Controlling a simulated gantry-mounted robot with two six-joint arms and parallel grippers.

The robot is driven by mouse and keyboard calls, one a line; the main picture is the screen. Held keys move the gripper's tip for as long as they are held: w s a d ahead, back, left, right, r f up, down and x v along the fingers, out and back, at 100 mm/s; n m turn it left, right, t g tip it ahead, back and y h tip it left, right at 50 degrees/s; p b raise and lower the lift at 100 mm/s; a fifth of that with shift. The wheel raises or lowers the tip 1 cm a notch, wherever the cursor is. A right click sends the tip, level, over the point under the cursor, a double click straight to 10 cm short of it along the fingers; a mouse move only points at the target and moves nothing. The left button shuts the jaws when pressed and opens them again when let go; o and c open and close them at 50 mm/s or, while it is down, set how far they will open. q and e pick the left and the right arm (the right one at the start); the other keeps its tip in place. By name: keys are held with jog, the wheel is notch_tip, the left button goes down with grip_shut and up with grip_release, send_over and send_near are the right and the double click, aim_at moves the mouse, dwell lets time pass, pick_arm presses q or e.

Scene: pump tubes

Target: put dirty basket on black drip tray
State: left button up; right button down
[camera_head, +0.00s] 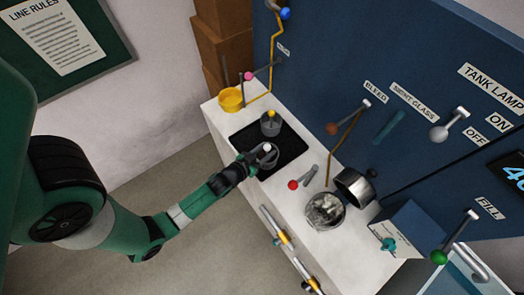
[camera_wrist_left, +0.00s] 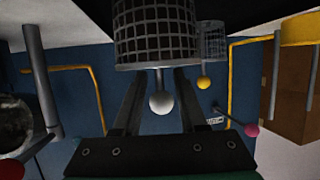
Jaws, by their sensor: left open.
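The black drip tray (camera_head: 287,152) lies on the white counter. A grey mesh basket with a white knob (camera_head: 269,160) is at the tray's near side; it also shows close up in the left wrist view (camera_wrist_left: 155,35). A second mesh basket with a yellow knob (camera_head: 270,127) stands farther back on the tray. I cannot tell which basket is the dirty one. My left gripper (camera_head: 258,158) is open beside the white-knobbed basket. In the left wrist view the white knob (camera_wrist_left: 161,103) is between its fingers. My right gripper is not in view.
A yellow cup (camera_head: 231,99) stands at the counter's far left corner. Right of the tray are a red-knobbed handle (camera_head: 293,185), a round bowl with greyish contents (camera_head: 325,211) and a dark metal pot (camera_head: 354,187). The blue panel (camera_head: 350,60) with levers and pipes rises behind.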

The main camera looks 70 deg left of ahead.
pick_arm(q)
jog(key=b+v, duration=0.1)
jog(key=v, duration=1.1)
jog(key=shift+r, duration=0.15)
jog(key=w+d+r+m+t, duration=0.1)
jog(key=w+r+t, duration=0.3)
jog(key=w+r, duration=0.75)
jog(key=w+r+t, duration=0.3)
jog(key=w+r, duration=0.6)
jog(key=r, duration=0.6)
jog(key=s+d+r+m+t+h, duration=0.1)
jog(key=d+r+m+t+h, duration=0.1)
jog(key=r, duration=1)
jog(key=s+d+r+m+t+h, duration=0.1)
jog(key=s+d+r+t+h, duration=0.1)
jog(key=d+r, duration=0.5)
jog(key=s+d+r+m+t+h, duration=0.2)
jog(key=d+r+t+h, duration=0.2)
jog(key=r, duration=1.4)
jog(key=shift+d+m+h, duration=0.3)
jog(key=shift+d, duration=0.05)
